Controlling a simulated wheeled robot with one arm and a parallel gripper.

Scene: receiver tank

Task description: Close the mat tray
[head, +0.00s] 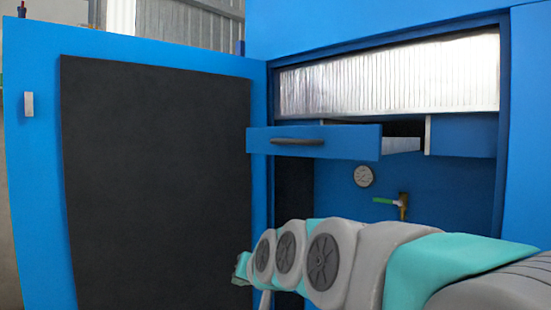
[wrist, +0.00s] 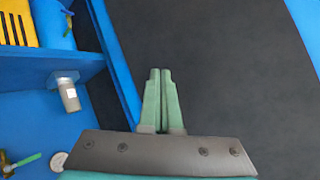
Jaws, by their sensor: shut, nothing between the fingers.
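The mat tray (head: 350,142) is a blue drawer with a dark bar handle (head: 297,141), high in the blue cabinet in the head view. It sticks out of its opening, with a dark gap and a pale side showing behind its front on the right. My gripper (head: 242,268) is below and left of the tray front, apart from it, its tips partly hidden by my arm. In the wrist view my gripper (wrist: 160,72) has its green fingers together and empty, in front of the dark door panel. I cannot tell whether the tray shows in the wrist view.
The cabinet door with its dark panel (head: 155,185) stands open at left. A gauge (head: 364,176) and a green-handled valve (head: 389,201) are below the tray. The wrist view shows a blue ledge (wrist: 30,73), a yellow slotted thing (wrist: 18,22) and a small pale cylinder (wrist: 69,95).

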